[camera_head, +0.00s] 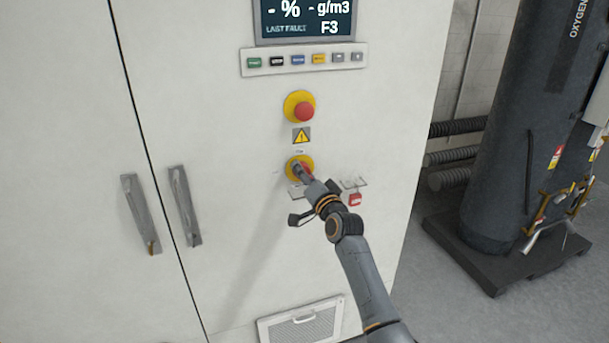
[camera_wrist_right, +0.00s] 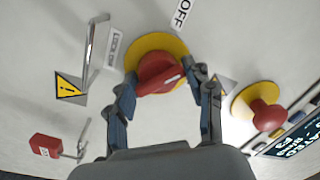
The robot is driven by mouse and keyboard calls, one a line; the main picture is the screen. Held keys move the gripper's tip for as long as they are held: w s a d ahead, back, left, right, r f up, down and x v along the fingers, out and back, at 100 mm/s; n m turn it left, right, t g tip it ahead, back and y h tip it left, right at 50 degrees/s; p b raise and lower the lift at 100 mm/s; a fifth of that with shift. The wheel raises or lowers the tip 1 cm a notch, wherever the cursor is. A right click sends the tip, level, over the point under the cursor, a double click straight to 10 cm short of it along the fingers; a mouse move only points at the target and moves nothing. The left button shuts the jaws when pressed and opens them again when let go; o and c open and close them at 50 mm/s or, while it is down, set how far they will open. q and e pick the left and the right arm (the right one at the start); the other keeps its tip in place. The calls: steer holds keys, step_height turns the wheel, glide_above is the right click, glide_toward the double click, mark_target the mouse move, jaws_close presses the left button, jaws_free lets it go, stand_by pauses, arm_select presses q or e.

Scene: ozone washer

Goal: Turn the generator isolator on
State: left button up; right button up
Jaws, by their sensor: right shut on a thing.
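The generator isolator is a red rotary knob on a yellow round plate (camera_head: 292,163) on the white cabinet front, below the emergency stop. In the right wrist view the red knob (camera_wrist_right: 155,76) sits on the yellow plate (camera_wrist_right: 150,46), with an OFF label (camera_wrist_right: 182,14) above it. The knob's white mark points right and slightly up in that picture, not straight at OFF. My right gripper (camera_head: 304,172) is shut on the knob; its fingers (camera_wrist_right: 162,84) sit on either side. It hides part of the knob in the head view. My left gripper is not in view.
A red emergency stop (camera_head: 304,111) on yellow sits just above, with a warning triangle (camera_head: 301,135) between. A red padlock (camera_head: 355,200) hangs at the lower right. Door handles (camera_head: 185,205) stand out at left. A dark oxygen tank (camera_head: 505,130) stands right of the cabinet.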

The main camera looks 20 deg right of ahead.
steer(key=m, duration=0.5)
steer(key=shift+f, duration=0.2)
steer(key=m+h+p, duration=0.1)
steer(key=m, duration=0.4)
steer(key=shift+f+m, duration=0.15)
steer(key=shift+m, duration=0.25)
steer(key=shift+s, duration=0.1)
steer(key=o, duration=1)
